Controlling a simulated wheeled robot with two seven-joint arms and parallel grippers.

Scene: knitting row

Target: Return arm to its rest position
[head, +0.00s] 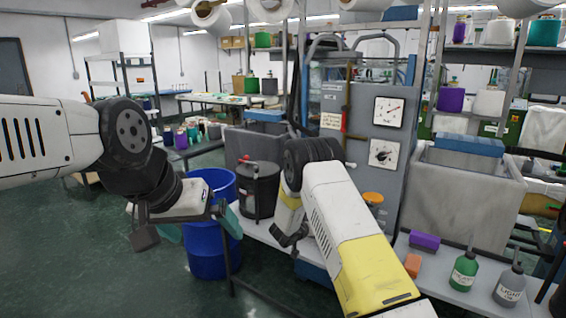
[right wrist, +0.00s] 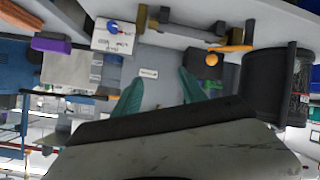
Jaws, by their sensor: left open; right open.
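My left arm comes in from the left in the head view. Its gripper (head: 190,229) hangs in front of the blue barrel, with its fingers spread and nothing between them. My right arm, white and yellow, reaches up from the lower right over the grey table. Its gripper (head: 288,240) is partly hidden behind the arm in the head view. In the right wrist view, the teal finger pads of my right gripper (right wrist: 160,90) stand apart with nothing held between them.
A blue barrel (head: 203,255) and a dark lidded bucket (head: 259,190) stand near the grippers. A gauge cabinet (head: 372,150) rises behind.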

